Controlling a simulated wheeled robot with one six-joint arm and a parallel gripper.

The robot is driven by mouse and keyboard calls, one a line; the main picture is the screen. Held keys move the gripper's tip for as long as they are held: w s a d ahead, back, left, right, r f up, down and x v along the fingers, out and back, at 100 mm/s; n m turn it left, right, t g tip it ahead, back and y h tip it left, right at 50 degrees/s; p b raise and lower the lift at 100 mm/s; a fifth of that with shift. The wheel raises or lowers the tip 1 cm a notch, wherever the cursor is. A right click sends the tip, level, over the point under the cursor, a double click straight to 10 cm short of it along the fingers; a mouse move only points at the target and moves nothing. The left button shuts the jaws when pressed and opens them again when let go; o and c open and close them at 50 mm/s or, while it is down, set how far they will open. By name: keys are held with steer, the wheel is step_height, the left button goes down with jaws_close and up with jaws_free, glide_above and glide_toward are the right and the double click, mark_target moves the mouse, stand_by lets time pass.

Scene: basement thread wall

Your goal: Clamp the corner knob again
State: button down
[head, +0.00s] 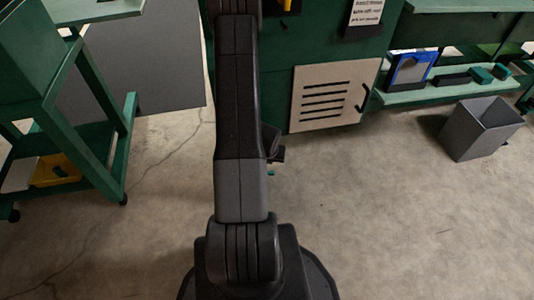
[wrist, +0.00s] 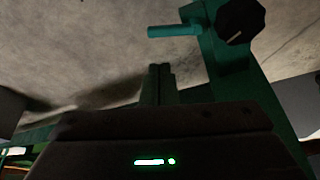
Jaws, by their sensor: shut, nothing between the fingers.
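A black lobed knob (wrist: 240,22) with a pale line on its face shows at the top right of the wrist view, on a green bar (wrist: 230,62). A teal peg (wrist: 175,31) sticks out to the left from the bar near the knob. My gripper (wrist: 158,70) shows in the middle of the wrist view, its fingers together with nothing between them. It is below and left of the knob in the picture, apart from it. In the head view my arm hides my gripper, and I cannot make out the knob clearly there.
A pale panel with black slots (head: 329,97) is on the green cabinet front. A grey bin (head: 482,129) stands on the floor at right. A green cart (head: 72,130) with a yellow tray (head: 56,170) stands at left. The concrete floor between is clear.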

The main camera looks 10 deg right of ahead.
steer(key=shift+w, duration=0.1)
steer(key=b+x, duration=0.4)
steer(key=x, duration=0.6)
steer(key=shift+b, duration=0.4)
